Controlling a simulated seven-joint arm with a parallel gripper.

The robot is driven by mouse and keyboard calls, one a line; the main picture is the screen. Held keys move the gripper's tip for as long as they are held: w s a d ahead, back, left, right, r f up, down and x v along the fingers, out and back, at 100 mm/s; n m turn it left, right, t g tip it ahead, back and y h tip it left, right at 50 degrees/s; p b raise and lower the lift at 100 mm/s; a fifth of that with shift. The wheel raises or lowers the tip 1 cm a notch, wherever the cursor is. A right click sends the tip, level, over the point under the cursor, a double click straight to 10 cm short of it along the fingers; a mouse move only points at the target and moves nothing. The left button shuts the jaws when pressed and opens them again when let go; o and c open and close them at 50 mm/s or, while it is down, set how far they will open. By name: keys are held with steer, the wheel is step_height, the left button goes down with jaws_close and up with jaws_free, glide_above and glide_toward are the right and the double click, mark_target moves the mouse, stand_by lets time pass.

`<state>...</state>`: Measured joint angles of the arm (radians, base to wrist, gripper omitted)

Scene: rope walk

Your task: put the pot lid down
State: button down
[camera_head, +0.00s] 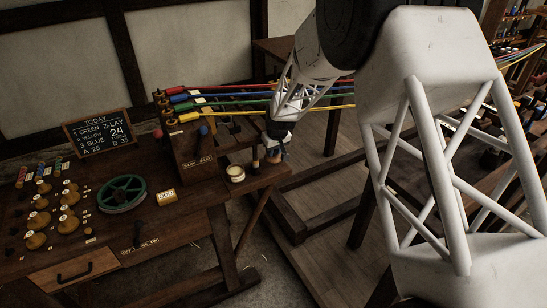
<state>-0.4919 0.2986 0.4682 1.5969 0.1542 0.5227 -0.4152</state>
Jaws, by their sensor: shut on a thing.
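My gripper (275,154) hangs pointing down over the right end of the small shelf beside the bench. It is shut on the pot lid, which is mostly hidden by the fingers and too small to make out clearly. A small round cream pot (236,174) stands on the shelf, to the left of my gripper and apart from it.
A short upright peg (255,162) stands between pot and gripper. Behind are red, blue, green and yellow strands (230,97) running from a wooden block (190,145). A green wheel (121,193), bobbins (68,192) and a chalkboard (98,131) occupy the bench.

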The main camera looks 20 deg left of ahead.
mark_target(274, 155)
steer(key=shift+f, duration=1.6)
steer(key=shift+f, duration=0.2)
steer(key=c, duration=0.9)
jaws_free()
steer(key=shift+c, duration=0.2)
steer(key=shift+r, duration=0.2)
steer(key=v, duration=1.2)
